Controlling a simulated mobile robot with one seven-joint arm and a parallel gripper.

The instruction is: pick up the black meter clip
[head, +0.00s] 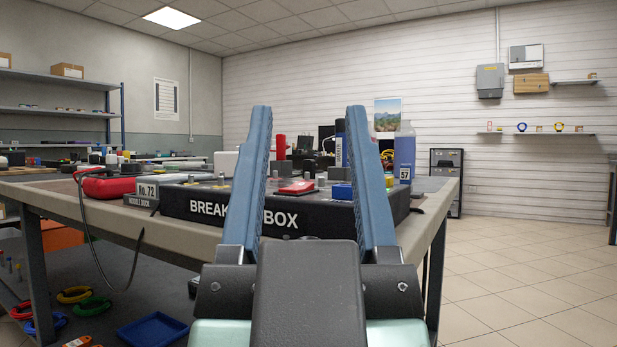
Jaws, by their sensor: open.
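My gripper (308,112) is open and empty, its two blue fingers pointing up and forward in front of the breakout box (285,213). I cannot single out the black meter clip for certain. A red clip-like piece (297,187) lies on top of the box between my fingers, with small dark pieces around it. A red meter (108,186) lies at the left of the table, and a black lead (88,232) hangs from it over the front edge. My fingers hide parts of the box and its top.
A blue tray (152,331) and coloured rings (92,306) lie on the lower shelf. The tiled floor at right is clear.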

